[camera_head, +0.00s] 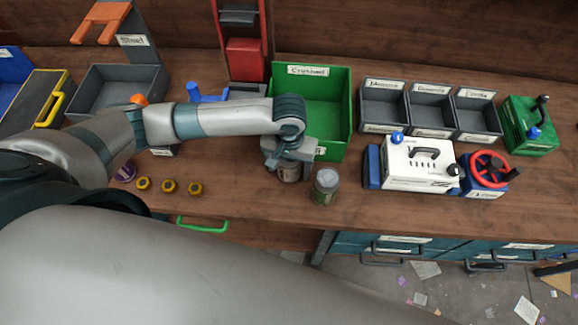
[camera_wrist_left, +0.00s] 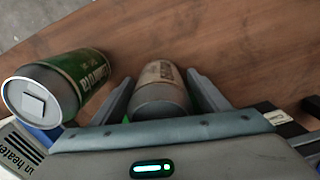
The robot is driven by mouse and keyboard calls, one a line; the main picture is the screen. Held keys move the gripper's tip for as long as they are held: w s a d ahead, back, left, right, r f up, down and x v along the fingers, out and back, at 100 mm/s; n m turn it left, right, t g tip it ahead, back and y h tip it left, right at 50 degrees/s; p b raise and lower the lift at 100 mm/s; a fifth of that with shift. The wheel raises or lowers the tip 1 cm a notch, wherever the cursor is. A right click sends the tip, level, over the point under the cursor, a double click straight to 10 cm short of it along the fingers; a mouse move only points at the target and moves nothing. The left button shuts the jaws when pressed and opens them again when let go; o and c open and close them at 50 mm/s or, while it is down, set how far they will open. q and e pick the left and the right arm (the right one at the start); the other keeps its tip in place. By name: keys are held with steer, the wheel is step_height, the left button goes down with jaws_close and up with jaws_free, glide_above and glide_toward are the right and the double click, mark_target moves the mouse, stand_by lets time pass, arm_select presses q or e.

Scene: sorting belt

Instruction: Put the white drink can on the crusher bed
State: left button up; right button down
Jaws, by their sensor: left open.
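A pale beige-white can (camera_wrist_left: 160,88) with brown lettering stands between the two fingers of my left gripper (camera_head: 289,160). In the head view only the lower part of this can (camera_head: 289,174) shows under the gripper. My left gripper is open around it, with a finger on each side; I cannot tell whether either touches. A red upright machine (camera_head: 246,55), seemingly the crusher, stands at the back, with a dark grey low part (camera_head: 247,91) at its foot. My forearm partly hides that area. My right gripper is not in view.
A green can (camera_head: 325,187) stands just right of the gripper; it also shows in the left wrist view (camera_wrist_left: 75,82). A green bin (camera_head: 342,115) labelled Crushed is behind. A white device (camera_head: 410,172) stands right. Several brass nuts (camera_head: 168,186) lie near the front edge.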

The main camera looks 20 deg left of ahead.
arm_select(q)
step_height(320, 180, up, 11)
steer(key=shift+f+b, duration=0.2)
steer(key=shift+b, duration=0.7)
steer(key=shift+r, duration=0.75)
